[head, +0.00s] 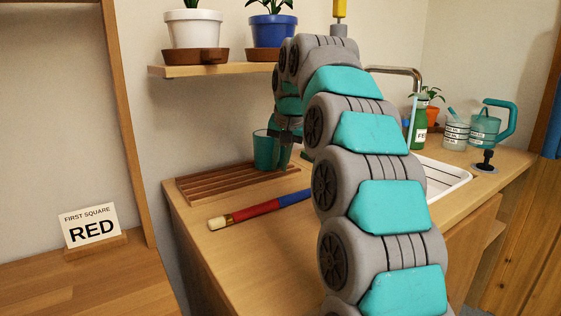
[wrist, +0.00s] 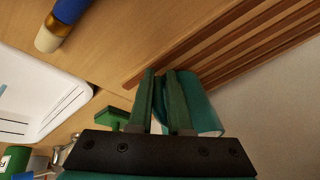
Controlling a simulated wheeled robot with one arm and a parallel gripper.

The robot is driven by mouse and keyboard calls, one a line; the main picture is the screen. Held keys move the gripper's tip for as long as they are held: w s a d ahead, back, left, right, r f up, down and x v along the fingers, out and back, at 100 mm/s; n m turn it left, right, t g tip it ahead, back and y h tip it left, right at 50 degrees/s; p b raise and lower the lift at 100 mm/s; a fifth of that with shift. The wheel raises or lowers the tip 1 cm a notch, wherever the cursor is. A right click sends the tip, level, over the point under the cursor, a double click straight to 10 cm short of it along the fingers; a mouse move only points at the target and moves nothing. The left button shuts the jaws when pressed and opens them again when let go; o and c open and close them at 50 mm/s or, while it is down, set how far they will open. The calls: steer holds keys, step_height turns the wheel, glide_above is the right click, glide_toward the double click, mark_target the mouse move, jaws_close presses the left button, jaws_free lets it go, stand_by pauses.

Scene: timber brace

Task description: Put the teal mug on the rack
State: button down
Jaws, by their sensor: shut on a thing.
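The teal mug (head: 263,148) is at the right end of the wooden slatted rack (head: 203,191) on the counter in the head view. My gripper (head: 292,136) is beside the mug's right side, partly hidden by my arm. In the wrist view my gripper (wrist: 164,80) has its green fingers close together at the teal mug (wrist: 205,113), which shows behind and right of them. The part gripped is hidden. The slats of the rack (wrist: 240,55) run just beyond the mug. I cannot tell whether the mug's base touches the slats.
A white sink (head: 447,180) is to the right, with a green bottle (head: 419,134) behind. A shelf (head: 215,69) with potted plants overhangs the rack. The rack's left part is clear.

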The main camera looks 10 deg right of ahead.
steer(key=c, duration=0.8)
jaws_free()
steer(key=shift+f, duration=0.1)
steer(key=shift+c, duration=0.2)
steer(key=p+v, duration=0.4)
steer(key=v, duration=0.8)
